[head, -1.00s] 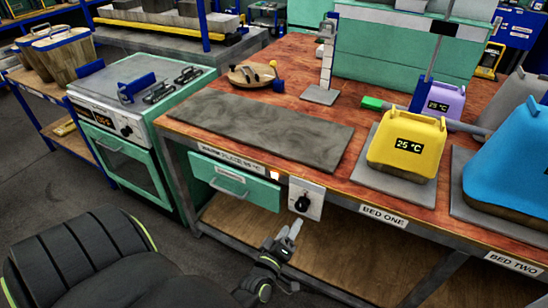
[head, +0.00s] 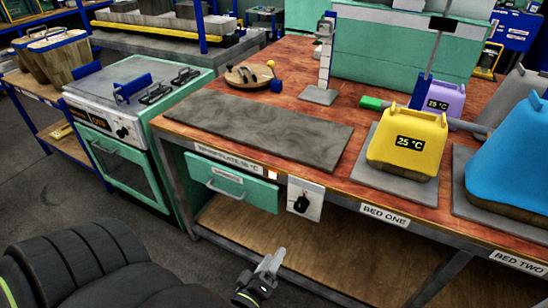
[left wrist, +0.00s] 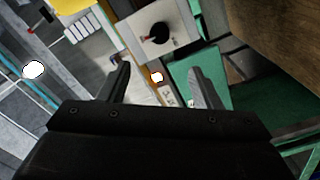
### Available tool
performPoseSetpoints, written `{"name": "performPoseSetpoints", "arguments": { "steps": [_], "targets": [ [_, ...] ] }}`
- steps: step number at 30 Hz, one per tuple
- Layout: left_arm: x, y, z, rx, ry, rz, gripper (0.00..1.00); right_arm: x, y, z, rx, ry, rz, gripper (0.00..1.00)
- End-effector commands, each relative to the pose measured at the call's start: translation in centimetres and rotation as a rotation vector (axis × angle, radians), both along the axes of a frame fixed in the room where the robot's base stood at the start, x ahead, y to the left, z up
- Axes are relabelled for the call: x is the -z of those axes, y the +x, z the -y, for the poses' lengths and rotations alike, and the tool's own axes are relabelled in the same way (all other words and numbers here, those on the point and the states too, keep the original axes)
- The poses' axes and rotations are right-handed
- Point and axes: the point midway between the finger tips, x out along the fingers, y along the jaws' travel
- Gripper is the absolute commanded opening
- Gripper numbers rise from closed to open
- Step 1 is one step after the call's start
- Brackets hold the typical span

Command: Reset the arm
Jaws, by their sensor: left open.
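My left gripper (head: 268,263) is in front of the workbench, below its front edge and below the switch box with a black knob (head: 304,200). Its jaws are open and hold nothing. In the left wrist view the two fingers of the left gripper (left wrist: 158,86) stand apart, with the knob box (left wrist: 158,32) and the green drawer (left wrist: 200,85) beyond them. The left arm comes in from the lower left of the head view. My right gripper is not in view.
The bench carries a grey plate (head: 262,130), a yellow 25 °C press (head: 407,143), a blue press (head: 515,160) and a wooden disc with pegs (head: 249,76). A green oven (head: 130,150) stands at left. A wooden lower shelf (head: 330,255) lies under the bench.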

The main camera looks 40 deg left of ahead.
Motion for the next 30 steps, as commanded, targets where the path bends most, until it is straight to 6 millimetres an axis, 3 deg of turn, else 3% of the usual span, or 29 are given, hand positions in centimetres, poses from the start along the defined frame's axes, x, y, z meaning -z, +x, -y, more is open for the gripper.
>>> {"name": "performPoseSetpoints", "arguments": {
  "steps": [8,11,14,20,24,30],
  "targets": [
    [0.1,0.0,0.0,0.000,0.001,-0.002,0.58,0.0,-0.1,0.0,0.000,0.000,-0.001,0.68],
    [1.2,0.0,0.1,0.009,0.016,-0.041,0.58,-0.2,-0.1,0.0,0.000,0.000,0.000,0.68],
    [4.5,-0.4,0.5,0.037,0.067,-0.150,0.58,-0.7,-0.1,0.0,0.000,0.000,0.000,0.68],
    [15.4,-3.7,1.2,0.171,0.258,-0.529,0.58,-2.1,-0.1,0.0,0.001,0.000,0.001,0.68],
    [22.4,-8.3,1.0,0.306,0.400,-0.801,0.58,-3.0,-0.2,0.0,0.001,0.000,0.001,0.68],
    [29.7,-17.1,-0.2,0.541,0.575,-1.162,0.58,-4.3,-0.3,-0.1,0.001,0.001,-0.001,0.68]
  ]
}}
